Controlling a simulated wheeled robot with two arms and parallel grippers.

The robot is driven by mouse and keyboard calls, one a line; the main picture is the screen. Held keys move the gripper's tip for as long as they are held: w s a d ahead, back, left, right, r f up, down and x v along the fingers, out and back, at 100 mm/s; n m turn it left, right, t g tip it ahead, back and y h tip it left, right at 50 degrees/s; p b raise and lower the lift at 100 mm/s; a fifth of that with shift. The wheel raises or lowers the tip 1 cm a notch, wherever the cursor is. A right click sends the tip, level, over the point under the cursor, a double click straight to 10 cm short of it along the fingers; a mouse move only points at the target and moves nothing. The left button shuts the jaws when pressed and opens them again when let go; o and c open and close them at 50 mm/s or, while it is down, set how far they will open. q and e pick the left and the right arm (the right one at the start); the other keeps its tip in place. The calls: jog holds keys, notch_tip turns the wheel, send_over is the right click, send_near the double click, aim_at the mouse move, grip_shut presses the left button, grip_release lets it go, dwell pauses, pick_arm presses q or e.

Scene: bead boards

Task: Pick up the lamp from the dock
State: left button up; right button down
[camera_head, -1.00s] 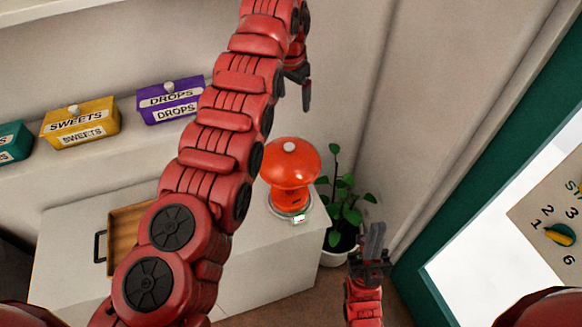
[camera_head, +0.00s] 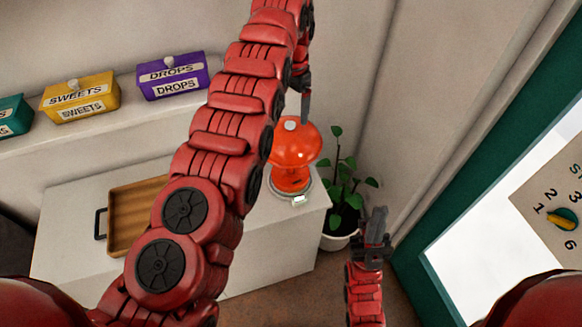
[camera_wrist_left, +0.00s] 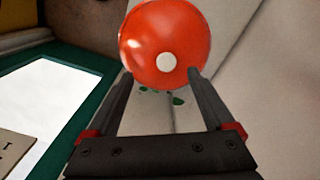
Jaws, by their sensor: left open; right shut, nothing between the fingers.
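The lamp (camera_head: 296,150) is orange-red with a domed top and a pale round knob. It stands upright on a grey round dock (camera_head: 290,189) on the white cabinet top. My left gripper (camera_head: 305,108) is above and beside the lamp's dome, partly hidden behind my own arm. In the left wrist view the lamp (camera_wrist_left: 166,45) lies ahead, around the tips of the two spread fingers of my left gripper (camera_wrist_left: 158,78). I cannot tell whether they touch it. My right gripper (camera_head: 377,222) is shut and empty, low to the right of the plant.
A wooden tray (camera_head: 122,244) with a dark handle lies on the white cabinet (camera_head: 75,205). A potted plant (camera_head: 345,190) stands right of the cabinet. Yellow (camera_head: 80,97), purple (camera_head: 172,76) and teal (camera_head: 14,115) boxes sit on a ledge. A dial board (camera_head: 540,205) is at right.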

aim_at(290, 126)
pick_arm(q)
jog(key=f, duration=0.1)
jog(key=f+p, duration=0.1)
jog(key=f, duration=0.1)
jog(key=w+f+p, duration=0.1)
jog(key=shift+a+f, duration=0.35)
jog(key=shift+a, duration=0.05)
jog(key=shift+s+f, duration=0.15)
jog(key=shift+f, duration=0.2)
jog(key=shift+d, duration=0.1)
jog(key=shift+f, duration=0.1)
jog(key=c, duration=1.4)
jog(key=shift+s, duration=0.1)
jog(key=shift+s+f, duration=0.1)
